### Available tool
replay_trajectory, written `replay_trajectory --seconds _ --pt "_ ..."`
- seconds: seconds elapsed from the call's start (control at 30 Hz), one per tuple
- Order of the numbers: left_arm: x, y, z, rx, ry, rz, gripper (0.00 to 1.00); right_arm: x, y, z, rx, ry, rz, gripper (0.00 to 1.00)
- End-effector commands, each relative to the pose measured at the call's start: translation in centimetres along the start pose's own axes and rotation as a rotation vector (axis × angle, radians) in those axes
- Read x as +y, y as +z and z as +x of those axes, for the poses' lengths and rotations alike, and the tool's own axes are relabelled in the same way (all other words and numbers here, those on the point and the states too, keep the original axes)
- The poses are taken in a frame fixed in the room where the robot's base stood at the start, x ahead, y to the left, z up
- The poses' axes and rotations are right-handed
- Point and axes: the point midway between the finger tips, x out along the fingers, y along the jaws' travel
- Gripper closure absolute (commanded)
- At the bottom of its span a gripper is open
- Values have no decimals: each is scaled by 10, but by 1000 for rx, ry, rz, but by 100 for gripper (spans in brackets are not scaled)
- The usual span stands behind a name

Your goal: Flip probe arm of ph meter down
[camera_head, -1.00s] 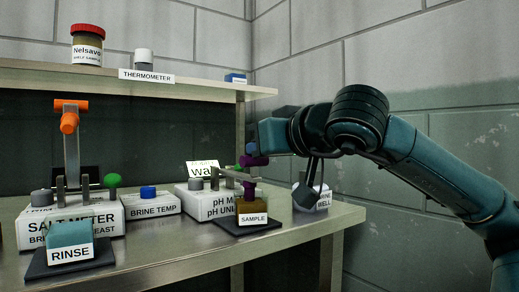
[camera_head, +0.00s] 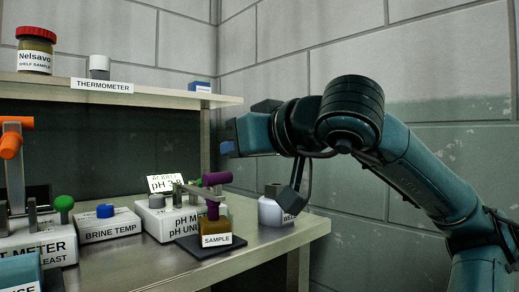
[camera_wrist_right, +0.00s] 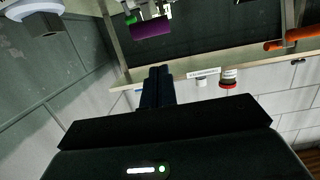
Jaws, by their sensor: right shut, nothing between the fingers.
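The pH meter (camera_head: 158,222) is a white box on the steel table with a lit display reading about "pH 3.8". Its grey probe arm (camera_head: 196,194) lies low, nearly level, toward the sample cup (camera_head: 215,228). The arm's purple cross handle (camera_head: 216,179) is at its end, and a purple probe tip reaches down into the cup. The handle also shows in the right wrist view (camera_wrist_right: 151,28). My right gripper (camera_head: 228,148) is shut and empty, above and apart from the handle; its closed fingers show in the wrist view (camera_wrist_right: 157,86). My left gripper is not in view.
The salt meter (camera_head: 38,242) with its raised orange-handled arm (camera_head: 14,138) and the brine temp box (camera_head: 107,226) stand to the left. A white bell box (camera_head: 275,210) stands behind the sample at right. A shelf (camera_head: 120,91) with a jar (camera_head: 35,50) runs above.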

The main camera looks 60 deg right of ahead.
Motion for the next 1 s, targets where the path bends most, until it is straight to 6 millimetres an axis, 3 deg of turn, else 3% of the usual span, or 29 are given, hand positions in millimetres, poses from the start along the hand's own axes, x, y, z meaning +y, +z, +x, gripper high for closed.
replay_trajectory --seconds 0.2,0.4,1.0 --pt "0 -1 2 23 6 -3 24 0 13 -36 7 -1 0 100" --pt "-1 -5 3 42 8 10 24 0 18 -53 4 0 1 100" --pt "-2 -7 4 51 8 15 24 0 18 -55 3 0 1 100"
